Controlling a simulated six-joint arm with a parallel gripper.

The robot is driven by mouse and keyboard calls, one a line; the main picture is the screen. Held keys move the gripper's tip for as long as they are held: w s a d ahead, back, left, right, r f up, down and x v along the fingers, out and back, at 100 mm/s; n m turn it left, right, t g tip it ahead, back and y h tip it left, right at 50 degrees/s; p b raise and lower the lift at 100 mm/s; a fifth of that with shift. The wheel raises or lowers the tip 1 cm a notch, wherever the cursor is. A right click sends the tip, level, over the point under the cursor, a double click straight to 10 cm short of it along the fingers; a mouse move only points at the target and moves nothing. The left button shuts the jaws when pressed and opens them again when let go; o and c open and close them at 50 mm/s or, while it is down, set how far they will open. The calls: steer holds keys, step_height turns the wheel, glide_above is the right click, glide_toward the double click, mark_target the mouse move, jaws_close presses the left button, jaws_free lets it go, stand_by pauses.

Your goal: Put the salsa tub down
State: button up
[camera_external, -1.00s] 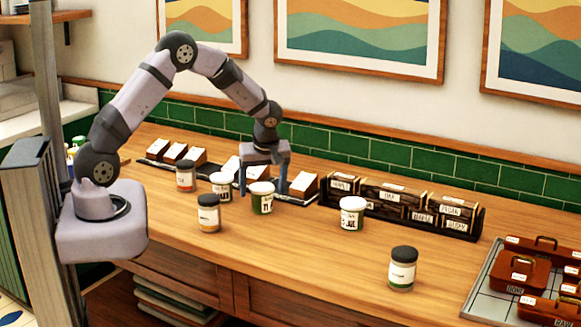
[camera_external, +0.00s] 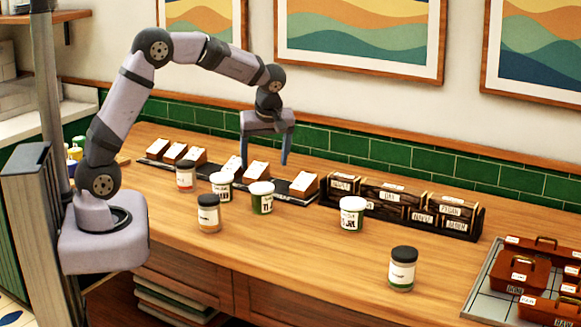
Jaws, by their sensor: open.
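My gripper (camera_external: 264,166) is open and empty, raised above the counter with its fingers pointing down. A white-lidded tub with a green body (camera_external: 261,198) stands upright on the wooden counter below it, apart from the fingers. Two other white-lidded tubs stand upright: one just left (camera_external: 221,185), one further right (camera_external: 351,213). The labels are too small to read, so I cannot tell for sure which is the salsa tub.
Dark-lidded jars stand at the left (camera_external: 186,176), front left (camera_external: 208,213) and front right (camera_external: 402,269). Behind are a row of card-topped blocks (camera_external: 256,174) and a dark labelled rack (camera_external: 400,205). A tray (camera_external: 478,290) with red-brown boxes is far right. The counter's middle front is clear.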

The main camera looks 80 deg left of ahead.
steer(key=s+d+f+m+h, duration=0.2)
steer(key=s+d+f+m, duration=0.2)
steer(key=s+d+m, duration=0.5)
steer(key=s+d+f+m+h, duration=0.2)
steer(key=s+d+m, duration=0.7)
steer(key=d, duration=0.5)
steer(key=shift+s+f+h, duration=0.3)
steer(key=shift+s+f, duration=0.4)
steer(key=shift+f, duration=0.2)
steer(key=shift+c, duration=0.6)
steer(key=shift+c, duration=0.7)
